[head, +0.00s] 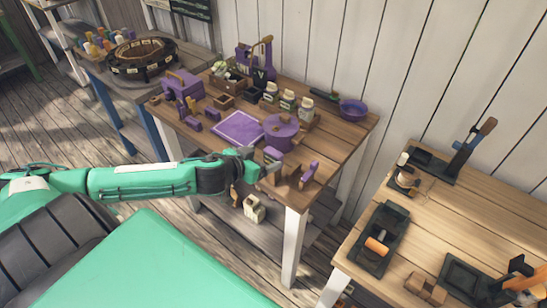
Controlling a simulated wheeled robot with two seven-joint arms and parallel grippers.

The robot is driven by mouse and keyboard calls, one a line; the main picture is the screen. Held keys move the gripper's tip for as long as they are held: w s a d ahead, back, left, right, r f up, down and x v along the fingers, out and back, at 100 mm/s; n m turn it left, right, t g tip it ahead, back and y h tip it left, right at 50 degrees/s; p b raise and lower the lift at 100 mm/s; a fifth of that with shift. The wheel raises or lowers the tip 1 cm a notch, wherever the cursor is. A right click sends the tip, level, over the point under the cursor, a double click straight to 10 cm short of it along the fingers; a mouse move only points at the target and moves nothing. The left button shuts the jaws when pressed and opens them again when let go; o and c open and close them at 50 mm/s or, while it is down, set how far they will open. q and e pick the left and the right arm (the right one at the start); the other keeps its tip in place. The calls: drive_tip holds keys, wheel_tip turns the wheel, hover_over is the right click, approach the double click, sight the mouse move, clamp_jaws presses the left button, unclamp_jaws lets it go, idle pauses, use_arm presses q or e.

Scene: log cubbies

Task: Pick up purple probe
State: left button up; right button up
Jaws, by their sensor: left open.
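Several purple things lie on the wooden table (345,122), and I cannot tell for sure which is the probe. A small purple piece (272,153) is right by my left gripper (268,167). A slim purple piece (310,171) stands tilted near the table's front right corner, to the right of the gripper. My left gripper reaches over the table's front edge and is open. Whether it touches the nearest purple piece is too small to tell. My right gripper is out of view.
A purple round pot (281,130) and a purple mat (238,128) lie behind the gripper. A purple box (183,84), white jars (287,100) and a purple bowl (353,110) stand farther back. Another table (470,215) with black trays is at right.

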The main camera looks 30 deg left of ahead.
sight(277, 151)
use_arm(q)
drive_tip(key=shift+p+x, duration=0.4)
drive_tip(key=shift+x, duration=1.2)
drive_tip(key=shift+w+p, duration=0.5)
drive_tip(key=shift+w, duration=0.05)
drive_tip(key=p+x, duration=0.1)
drive_tip(key=x, duration=0.2)
drive_tip(key=shift+f+p, duration=0.1)
drive_tip(key=shift+p, duration=0.3)
drive_tip(key=shift+w+d+f, duration=0.1)
drive_tip(key=shift+w+f, duration=0.3)
drive_tip(key=shift+w, duration=0.1)
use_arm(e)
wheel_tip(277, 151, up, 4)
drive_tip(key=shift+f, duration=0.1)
use_arm(q)
drive_tip(key=c, duration=1.1)
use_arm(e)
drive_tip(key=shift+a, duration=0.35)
